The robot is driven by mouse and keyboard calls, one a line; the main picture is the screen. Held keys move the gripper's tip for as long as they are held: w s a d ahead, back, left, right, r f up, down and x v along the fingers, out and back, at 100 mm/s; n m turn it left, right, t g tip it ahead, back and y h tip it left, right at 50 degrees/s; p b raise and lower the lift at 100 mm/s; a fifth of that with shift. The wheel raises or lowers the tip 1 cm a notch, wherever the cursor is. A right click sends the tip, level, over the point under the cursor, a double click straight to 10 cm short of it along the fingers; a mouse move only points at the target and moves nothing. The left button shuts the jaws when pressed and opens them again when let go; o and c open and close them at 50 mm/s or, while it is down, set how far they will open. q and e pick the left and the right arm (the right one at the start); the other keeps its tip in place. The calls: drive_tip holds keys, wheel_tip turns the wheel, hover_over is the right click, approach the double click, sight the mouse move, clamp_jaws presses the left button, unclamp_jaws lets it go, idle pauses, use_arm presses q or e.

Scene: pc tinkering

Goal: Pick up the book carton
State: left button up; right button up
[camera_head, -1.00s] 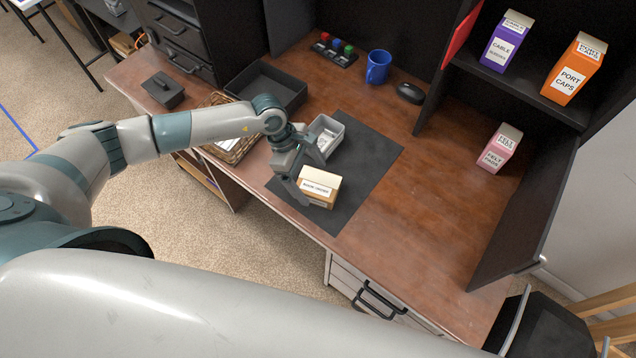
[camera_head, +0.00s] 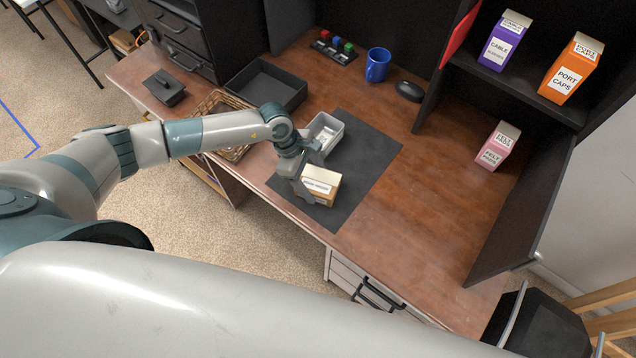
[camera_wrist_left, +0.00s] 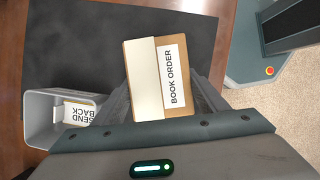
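The book carton (camera_head: 320,187), a tan box with a cream flap and a "BOOK ORDER" label, stands on the dark mat (camera_head: 365,160) near the desk's front edge. It also shows in the left wrist view (camera_wrist_left: 160,80), between the two fingers. My left gripper (camera_head: 307,188) is low at the carton, with its fingers spread on either side of it. The fingertips are close to the carton's sides; whether they touch is hard to see.
A grey bin (camera_head: 325,130) with a "SEND BACK" item (camera_wrist_left: 82,112) stands close beside the carton. The mat's right side and the desk beyond are clear.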

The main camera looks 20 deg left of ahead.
sight(318, 179)
use_arm(q)
drive_tip(key=shift+r, duration=0.2)
drive_tip(key=shift+c, duration=0.4)
drive_tip(key=shift+w+r+b, duration=0.1)
drive_tip(key=shift+r+b, duration=0.4)
drive_tip(key=shift+r, duration=0.05)
wheel_tip(318, 179, up, 2)
drive_tip(key=shift+r+b, duration=0.1)
drive_tip(key=shift+b, duration=0.6)
drive_tip(key=d+r+b, duration=0.4)
drive_tip(key=d+r, duration=0.3)
drive_tip(key=d, duration=0.4)
drive_tip(key=shift+s+d+r+b, duration=0.2)
drive_tip(key=shift+s+d+b, duration=0.05)
drive_tip(key=shift+d+b, duration=0.15)
drive_tip(key=shift+a, duration=0.1)
